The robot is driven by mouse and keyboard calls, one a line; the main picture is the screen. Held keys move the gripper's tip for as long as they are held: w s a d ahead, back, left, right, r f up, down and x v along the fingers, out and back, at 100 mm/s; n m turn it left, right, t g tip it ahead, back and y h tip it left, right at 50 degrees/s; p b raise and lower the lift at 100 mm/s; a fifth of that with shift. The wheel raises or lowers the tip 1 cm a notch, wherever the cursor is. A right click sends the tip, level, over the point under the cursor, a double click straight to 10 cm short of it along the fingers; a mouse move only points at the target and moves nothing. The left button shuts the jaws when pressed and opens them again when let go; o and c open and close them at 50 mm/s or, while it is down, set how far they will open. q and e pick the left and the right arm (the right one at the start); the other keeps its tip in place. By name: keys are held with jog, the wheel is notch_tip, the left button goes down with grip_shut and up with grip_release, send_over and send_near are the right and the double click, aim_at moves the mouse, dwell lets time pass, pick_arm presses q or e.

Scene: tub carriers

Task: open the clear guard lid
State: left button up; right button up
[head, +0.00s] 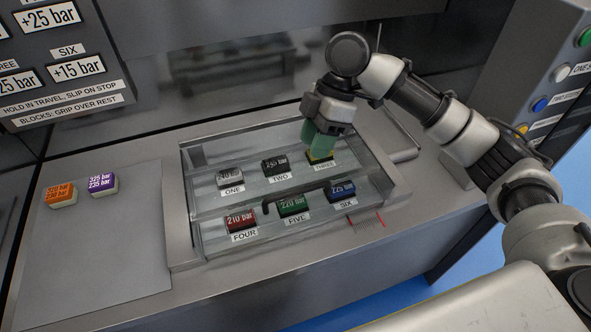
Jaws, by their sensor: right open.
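The clear guard lid (295,215) is a see-through panel with a dark bar handle (297,196) on it. It lies in a grey metal frame (178,215) on the counter, and the front row of blocks shows through it. I cannot tell how far it is shut or slid. My right gripper (320,148), with green finger pads, points down at the back right of the frame, over the block marked THREE (321,158). It is open, behind the handle and apart from it. Its fingertips partly hide that block. My left gripper is not in view.
Labelled blocks sit in two rows in the frame, among them a red one (241,219) and a blue one (342,188). An orange block (61,194) and a purple block (102,183) rest on the plate (110,250) at left. Red hatching (367,220) marks the front right.

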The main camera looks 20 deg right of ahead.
send_over(298, 190)
jog(key=d, duration=0.2)
notch_tip(298, 190, down, 4)
jog(key=f, duration=0.2)
jog(key=p, duration=0.1)
jog(key=shift+w+a+f, duration=0.3)
jog(key=shift+w+f, duration=0.1)
jog(key=shift+x, duration=1.05)
jog(key=shift+f, duration=0.1)
jog(key=c, duration=0.4)
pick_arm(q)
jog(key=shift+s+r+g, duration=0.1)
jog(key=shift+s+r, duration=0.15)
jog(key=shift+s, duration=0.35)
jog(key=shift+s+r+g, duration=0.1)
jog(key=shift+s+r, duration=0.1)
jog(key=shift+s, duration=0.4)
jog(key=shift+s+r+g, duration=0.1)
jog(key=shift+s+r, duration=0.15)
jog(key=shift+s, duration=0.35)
pick_arm(e)
grip_shut()
